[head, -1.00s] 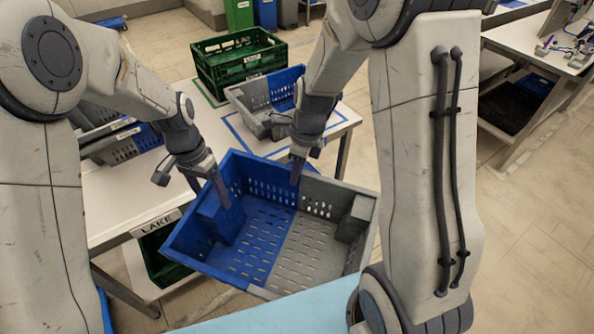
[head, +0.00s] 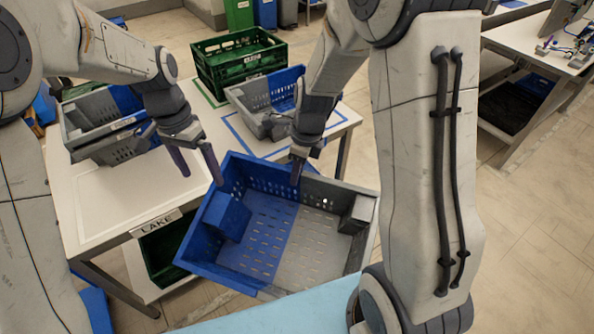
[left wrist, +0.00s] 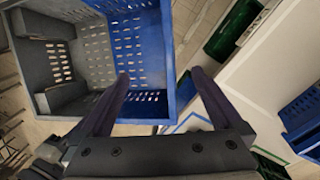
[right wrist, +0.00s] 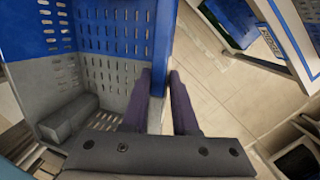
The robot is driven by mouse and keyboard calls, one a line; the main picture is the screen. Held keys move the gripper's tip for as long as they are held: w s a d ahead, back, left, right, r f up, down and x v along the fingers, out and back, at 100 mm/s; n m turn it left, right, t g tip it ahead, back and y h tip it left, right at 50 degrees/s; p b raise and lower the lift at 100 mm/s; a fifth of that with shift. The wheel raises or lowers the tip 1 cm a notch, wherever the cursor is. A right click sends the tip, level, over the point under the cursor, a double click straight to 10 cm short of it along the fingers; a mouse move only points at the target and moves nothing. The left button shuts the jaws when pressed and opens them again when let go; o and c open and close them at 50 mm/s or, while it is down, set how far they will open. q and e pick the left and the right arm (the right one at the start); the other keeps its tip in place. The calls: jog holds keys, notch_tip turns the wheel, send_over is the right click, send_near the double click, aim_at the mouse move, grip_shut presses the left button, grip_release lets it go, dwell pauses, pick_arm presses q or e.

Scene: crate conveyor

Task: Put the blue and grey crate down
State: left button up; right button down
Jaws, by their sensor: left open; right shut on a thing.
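The blue and grey crate (head: 225,262) hangs tilted in front of the white table, blue on its left half and grey on its right. It is empty. My right gripper (head: 297,170) is shut on the crate's far wall near the colour seam; in the right wrist view its fingers (right wrist: 158,100) straddle that wall. My left gripper (head: 195,162) is open and empty, just off the crate's far left corner. In the left wrist view its open fingers (left wrist: 160,95) stand apart, with the crate (left wrist: 115,45) beyond them.
The white table (head: 120,195) carries grey and blue crates (head: 95,125) at the left. Another grey and blue crate (head: 262,105) and a green crate (head: 238,68) stand at the back, near blue tape outlines. A pale blue surface (head: 270,318) lies at the front.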

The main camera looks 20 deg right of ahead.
pick_arm(q)
jog(key=s+d+r, duration=0.3)
jog(key=s+r, duration=0.2)
jog(key=s, duration=0.5)
jog(key=s+a+f+t, duration=0.1)
jog(key=s+a+f, duration=0.1)
jog(key=s, duration=1.1)
jog(key=shift+s+n, duration=0.35)
jog(key=shift+n, duration=0.05)
